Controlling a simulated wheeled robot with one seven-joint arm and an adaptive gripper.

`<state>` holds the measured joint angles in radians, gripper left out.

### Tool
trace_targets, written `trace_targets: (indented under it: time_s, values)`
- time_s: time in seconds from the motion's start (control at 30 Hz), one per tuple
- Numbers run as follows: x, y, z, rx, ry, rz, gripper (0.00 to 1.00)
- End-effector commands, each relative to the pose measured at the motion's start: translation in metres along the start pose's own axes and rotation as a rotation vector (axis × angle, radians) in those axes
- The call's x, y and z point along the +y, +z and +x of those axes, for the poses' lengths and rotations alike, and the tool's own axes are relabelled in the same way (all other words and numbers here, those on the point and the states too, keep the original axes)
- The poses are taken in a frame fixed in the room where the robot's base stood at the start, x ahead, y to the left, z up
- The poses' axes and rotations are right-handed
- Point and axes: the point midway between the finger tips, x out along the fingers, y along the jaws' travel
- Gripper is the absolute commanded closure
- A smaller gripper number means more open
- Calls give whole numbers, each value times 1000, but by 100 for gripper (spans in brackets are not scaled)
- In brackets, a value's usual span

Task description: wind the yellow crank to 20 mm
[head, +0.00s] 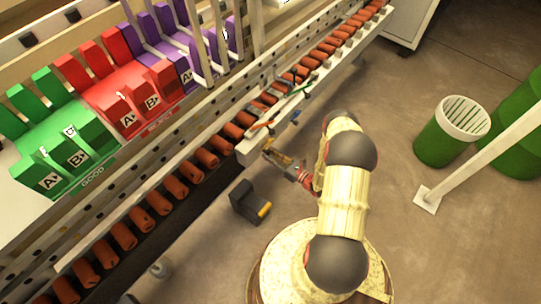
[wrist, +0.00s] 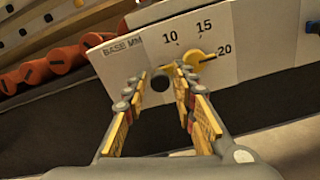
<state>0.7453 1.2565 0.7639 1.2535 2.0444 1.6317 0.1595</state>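The yellow crank (wrist: 196,58) is on a white panel (wrist: 255,40) marked "BASE MM" with the figures 10, 15 and 20. Its thin arm extends right, close to the 20 label; whether it is exactly on the mark is too small to tell. My gripper (wrist: 160,72) is open in front of the panel, its fingers spread to either side of a dark round spot (wrist: 160,83). The right fingertip overlaps the left part of the crank in the picture; I cannot tell whether they touch. In the head view my gripper (head: 272,153) is beside the conveyor, and the crank cannot be made out.
A roller conveyor with orange rollers (head: 162,203) runs diagonally on the left. A dark box with a yellow edge (head: 248,202) stands near my base. A green bin (head: 440,140) and a pale post (head: 485,150) stand right. Open floor lies between them.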

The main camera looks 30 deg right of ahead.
Motion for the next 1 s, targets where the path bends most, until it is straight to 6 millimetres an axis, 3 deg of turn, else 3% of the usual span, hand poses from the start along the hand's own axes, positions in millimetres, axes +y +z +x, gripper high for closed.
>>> trace_targets:
  time_s: [0.13,0.53,1.0]
  values:
    - [0,0,0,0,0,0,63]
    - [-1,0,-7,0,-3,0,63]
    - [-2,0,-88,-1,-5,0,63]
